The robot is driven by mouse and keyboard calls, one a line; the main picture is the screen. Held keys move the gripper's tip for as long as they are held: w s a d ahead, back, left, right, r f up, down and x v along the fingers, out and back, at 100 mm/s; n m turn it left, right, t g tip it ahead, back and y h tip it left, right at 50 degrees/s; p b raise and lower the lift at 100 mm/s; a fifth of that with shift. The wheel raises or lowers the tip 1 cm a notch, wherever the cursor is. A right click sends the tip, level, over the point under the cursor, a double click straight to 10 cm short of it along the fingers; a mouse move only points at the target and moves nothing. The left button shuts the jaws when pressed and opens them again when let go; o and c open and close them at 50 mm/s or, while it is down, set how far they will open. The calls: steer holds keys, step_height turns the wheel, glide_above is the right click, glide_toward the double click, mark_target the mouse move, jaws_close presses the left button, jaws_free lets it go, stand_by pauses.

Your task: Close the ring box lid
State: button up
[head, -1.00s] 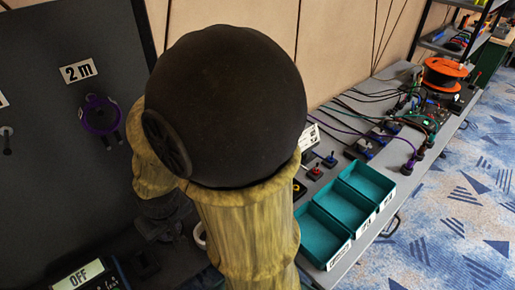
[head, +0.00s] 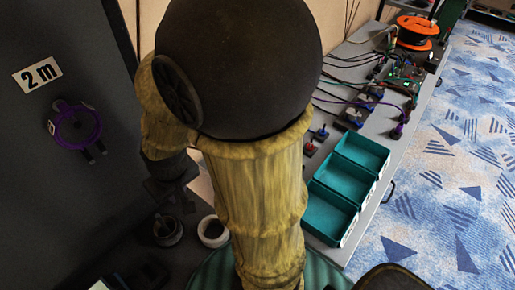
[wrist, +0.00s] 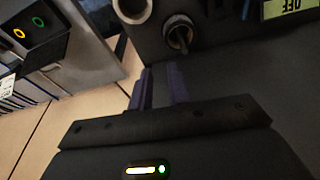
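I cannot make out a ring box or its lid in either view. In the wrist view my gripper (wrist: 159,78) shows two purple fingers with a narrow gap between them and nothing held in it. Beyond the fingertips are a dark round holder (wrist: 178,32) and a pale round cup or ring (wrist: 131,8). In the head view the pale ring (head: 213,231) and dark holder (head: 167,231) stand low beside my arm. My arm covers much of the middle of the head view, and the fingers are not clear there.
A dark panel (head: 60,200) with a "2 m" sign (head: 37,75) and a purple ring (head: 75,127) stands left. Teal bins (head: 330,210), cables and an orange spool (head: 417,27) are on a bench right. Patterned carpet (head: 450,190) is open beyond.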

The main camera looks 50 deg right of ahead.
steer(key=w+d+f+n+g+h+b, duration=0.2)
steer(key=d+f+n+g+h+b, duration=0.3)
steer(key=d+f+n, duration=0.6)
steer(key=w+d+f+n+g+h+b, duration=0.1)
steer(key=w+d+f+n+h+b, duration=0.2)
steer(key=n, duration=1.1)
steer(key=w+d+f+h, duration=0.3)
steer(key=w+d+h, duration=0.3)
steer(key=shift+w+d+f+n+g+h, duration=0.2)
steer(key=shift+w+d+n+g+h, duration=0.1)
steer(key=shift+n, duration=0.1)
steer(key=p+x, duration=0.1)
steer(key=x, duration=1.6)
steer(key=shift+d, duration=0.2)
steer(key=shift+c, duration=0.2)
